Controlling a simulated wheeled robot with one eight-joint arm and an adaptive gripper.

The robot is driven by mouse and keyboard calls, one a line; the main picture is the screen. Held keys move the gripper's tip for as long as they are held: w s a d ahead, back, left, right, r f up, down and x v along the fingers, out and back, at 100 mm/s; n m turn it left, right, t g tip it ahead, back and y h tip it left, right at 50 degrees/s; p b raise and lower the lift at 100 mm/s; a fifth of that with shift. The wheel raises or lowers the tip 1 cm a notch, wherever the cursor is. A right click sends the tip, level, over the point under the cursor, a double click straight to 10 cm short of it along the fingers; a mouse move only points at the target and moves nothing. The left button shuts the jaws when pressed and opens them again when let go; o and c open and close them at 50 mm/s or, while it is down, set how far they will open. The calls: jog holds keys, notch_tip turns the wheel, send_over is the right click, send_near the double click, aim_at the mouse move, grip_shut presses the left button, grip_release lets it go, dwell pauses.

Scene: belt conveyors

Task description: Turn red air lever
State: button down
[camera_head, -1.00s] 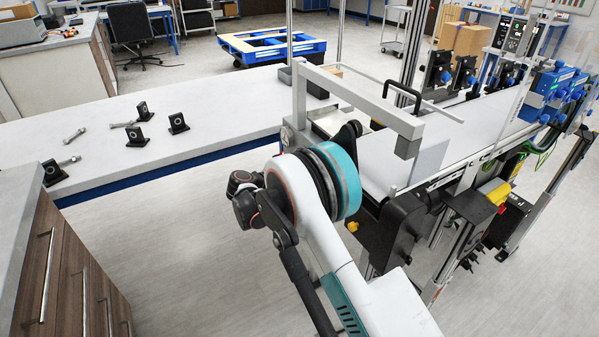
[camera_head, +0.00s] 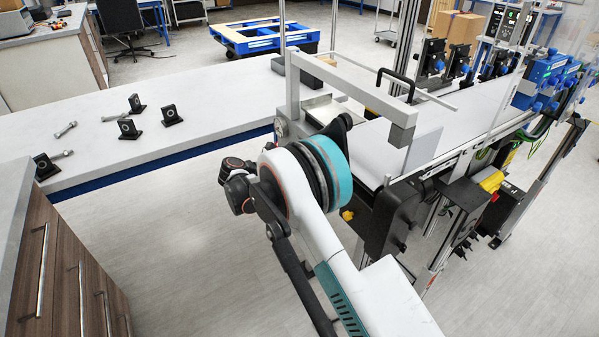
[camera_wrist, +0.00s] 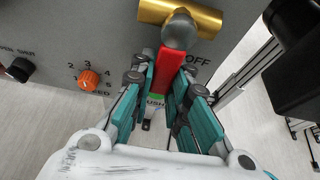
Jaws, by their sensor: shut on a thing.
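The red air lever (camera_wrist: 171,66) shows in the wrist view, hanging down and slightly left from a grey round pivot on a brass valve (camera_wrist: 155,12). The valve is on a grey panel, with "OFF" printed to the lever's right. My gripper (camera_wrist: 164,82) has its teal fingers on either side of the lever and is shut on it. A green patch lies below the red part, partly between the fingers. In the head view my arm hides the gripper and the lever.
An orange knob (camera_wrist: 90,79) and a black knob (camera_wrist: 20,69) are left of the lever. The conveyor (camera_head: 470,105) runs to the back right. A white worktop (camera_head: 190,100) carries several black brackets. Floor is clear left of my arm.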

jog(key=c, duration=1.5)
grip_release()
jog(key=v, duration=1.2)
jog(key=shift+f, duration=0.1)
